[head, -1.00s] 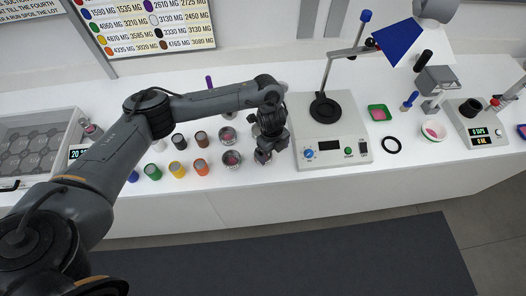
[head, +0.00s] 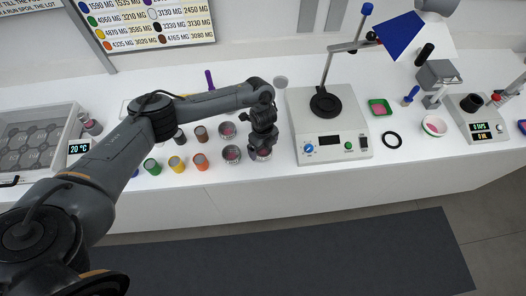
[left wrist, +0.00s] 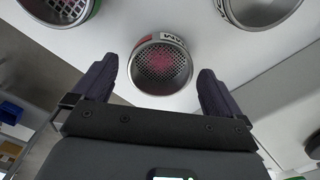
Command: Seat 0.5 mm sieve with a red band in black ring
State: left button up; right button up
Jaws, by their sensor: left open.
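The sieve with a red band (left wrist: 160,66) stands below my left gripper in the left wrist view, its mesh bottom visible and a pale label on its rim. In the head view the sieve (head: 261,154) is mostly hidden under the gripper. My left gripper (left wrist: 154,90) is open, its dark fingers to either side of the sieve's near part, with a visible gap on both sides. The left gripper (head: 259,148) shows in the head view pointing down. The black ring (head: 391,134) lies flat on the white counter, right of the hotplate. My right gripper is not in view.
Coloured jars (head: 177,164) are left. The counter around the black ring is fairly clear.

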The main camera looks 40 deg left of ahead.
aim_at(264, 153)
pick_arm(q)
jog(key=shift+f, duration=1.2)
jog(key=shift+c, duration=0.3)
jog(key=c, duration=1)
jog(key=shift+r, duration=0.15)
